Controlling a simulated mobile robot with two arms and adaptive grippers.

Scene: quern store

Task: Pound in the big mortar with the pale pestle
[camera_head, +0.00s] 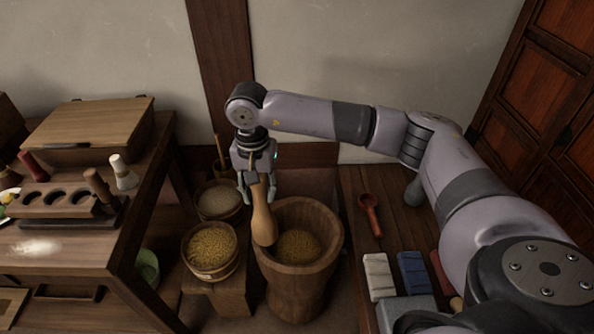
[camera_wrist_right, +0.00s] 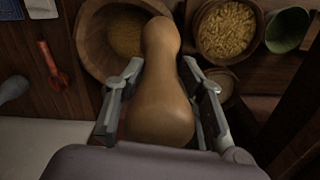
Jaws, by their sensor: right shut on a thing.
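The big mortar (camera_head: 297,292) is a deep brown wooden tub on the floor, with yellow grain (camera_head: 299,246) inside. My right gripper (camera_head: 258,194) points down at its left back side and is shut on the pale pestle (camera_head: 264,222), a smooth light-brown wooden club. The pestle hangs nearly upright, its lower end over the left part of the mortar's opening. I cannot tell whether it touches the rim. In the right wrist view the pestle (camera_wrist_right: 158,95) lies between both fingers and hides part of the mortar (camera_wrist_right: 92,45). My left gripper is out of view.
A tub of yellow grain (camera_head: 210,250) stands close left of the mortar, with a bowl of pale grain (camera_head: 218,199) behind. Right, a low wooden surface holds a red scoop (camera_head: 371,214) and white and blue blocks (camera_head: 412,271). A workbench with a rack (camera_head: 62,203) stands left.

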